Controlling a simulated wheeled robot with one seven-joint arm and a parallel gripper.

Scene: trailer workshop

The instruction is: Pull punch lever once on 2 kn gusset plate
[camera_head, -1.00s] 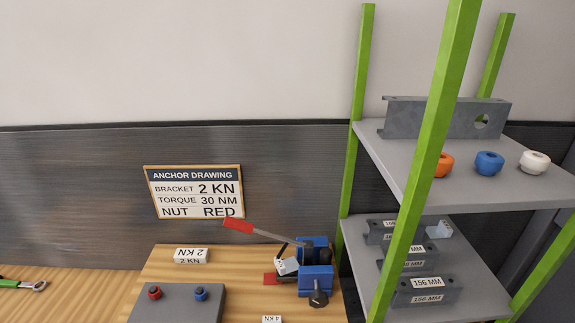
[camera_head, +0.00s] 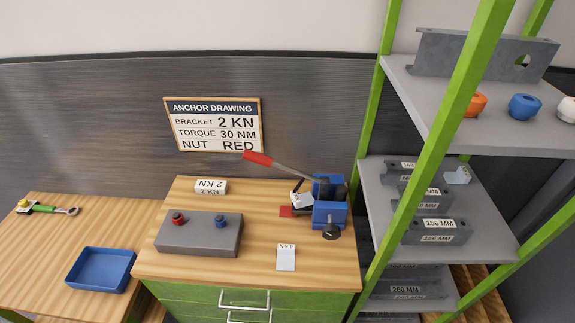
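The blue punch (camera_head: 329,214) stands at the right end of the wooden bench top. Its lever with a red grip (camera_head: 257,158) is raised and slants up to the left. A small light plate (camera_head: 301,199) sits in the punch by its jaw; I cannot read a label on it. A white block marked 2 KN (camera_head: 211,187) lies at the back left of the bench. A plate marked 4 KN (camera_head: 286,258) lies at the front. My gripper is in no view.
A grey block (camera_head: 200,240) with a red and a blue nut is on the bench. A green-posted shelf (camera_head: 480,243) stands close right of the punch. A blue tray (camera_head: 101,270) and a torque wrench (camera_head: 48,208) lie on the left table. The anchor drawing (camera_head: 213,125) reads 2 KN, 30 NM, red.

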